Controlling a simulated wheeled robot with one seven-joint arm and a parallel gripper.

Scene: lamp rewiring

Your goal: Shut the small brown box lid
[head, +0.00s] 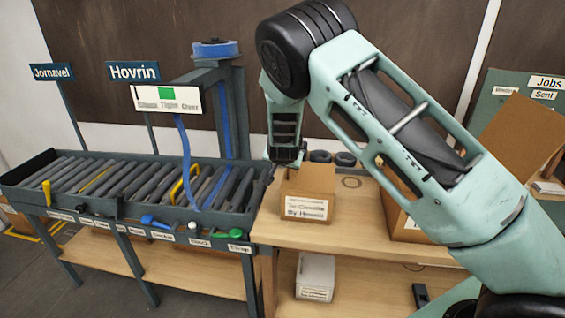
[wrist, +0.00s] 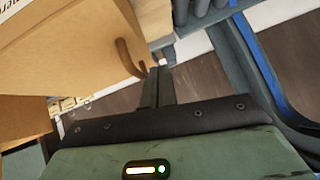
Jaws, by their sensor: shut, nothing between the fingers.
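The small brown box (head: 306,208), with a white label on its front, stands on the wooden bench in the middle of the head view. Its upper part rises as a brown panel behind the front edge; I cannot tell how far the lid is open. My gripper (head: 285,158) points down at the box's back left corner, partly overlapping it in view. In the wrist view, my gripper (wrist: 158,78) is shut and empty. A brown cardboard panel (wrist: 75,50) with a curved dark tab lies close to the left of the fingertips. Contact cannot be told.
A roller conveyor (head: 130,185) with a blue strap stands at the left. A larger brown box with a raised flap (head: 515,130) sits at the right, partly behind my arm. A white box (head: 315,275) is on the lower shelf. Dark round items (head: 343,158) lie behind the small box.

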